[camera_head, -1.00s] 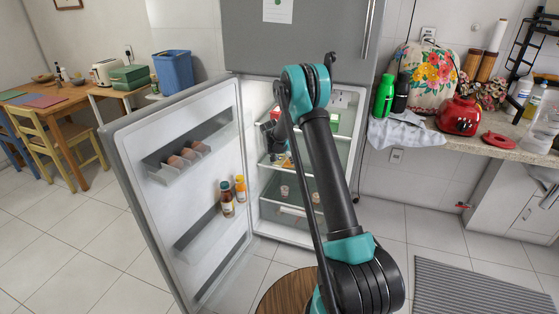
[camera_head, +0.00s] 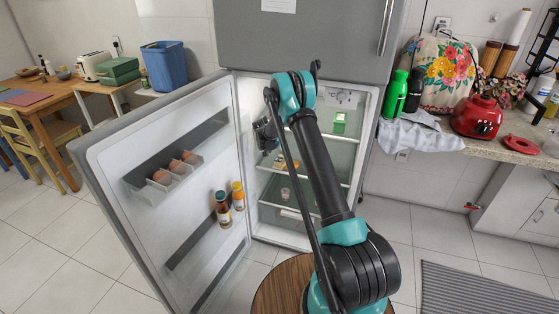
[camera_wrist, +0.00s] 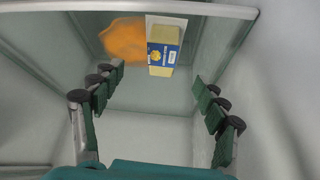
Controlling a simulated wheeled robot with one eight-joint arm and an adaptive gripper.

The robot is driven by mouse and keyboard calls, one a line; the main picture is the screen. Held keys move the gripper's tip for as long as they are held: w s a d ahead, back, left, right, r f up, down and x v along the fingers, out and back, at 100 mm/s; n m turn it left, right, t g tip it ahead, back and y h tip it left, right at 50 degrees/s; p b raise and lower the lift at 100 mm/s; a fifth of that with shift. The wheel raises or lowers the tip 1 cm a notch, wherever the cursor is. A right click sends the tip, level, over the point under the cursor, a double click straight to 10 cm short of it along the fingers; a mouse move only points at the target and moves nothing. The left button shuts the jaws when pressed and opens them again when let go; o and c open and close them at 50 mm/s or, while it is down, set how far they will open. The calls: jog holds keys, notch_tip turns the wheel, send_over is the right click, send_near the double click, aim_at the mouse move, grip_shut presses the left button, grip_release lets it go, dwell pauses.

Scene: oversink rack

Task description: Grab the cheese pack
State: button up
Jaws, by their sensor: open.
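The cheese pack (camera_wrist: 163,50) is a pale yellow block with a blue printed label. It lies on a fridge shelf, at the top middle of the wrist view. My gripper (camera_wrist: 155,105) is open and empty, with its green-padded fingers spread below and to either side of the pack, not touching it. In the head view my gripper (camera_head: 266,135) is at the left of the fridge opening, partly hidden by my arm. A small yellowish item on the shelf (camera_head: 280,162) there may be the pack, but it is too small to tell.
An orange item (camera_wrist: 124,39) lies just left of the pack. The open fridge door (camera_head: 170,190) holds eggs (camera_head: 174,168) and bottles (camera_head: 224,209). A green carton (camera_head: 340,122) stands on the upper shelf. A round wooden stool top (camera_head: 285,285) is in front.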

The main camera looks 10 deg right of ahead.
aim_at(280, 158)
jog(key=x, duration=0.7)
jog(key=shift+w+a+f, duration=0.15)
jog(key=c, duration=1.6)
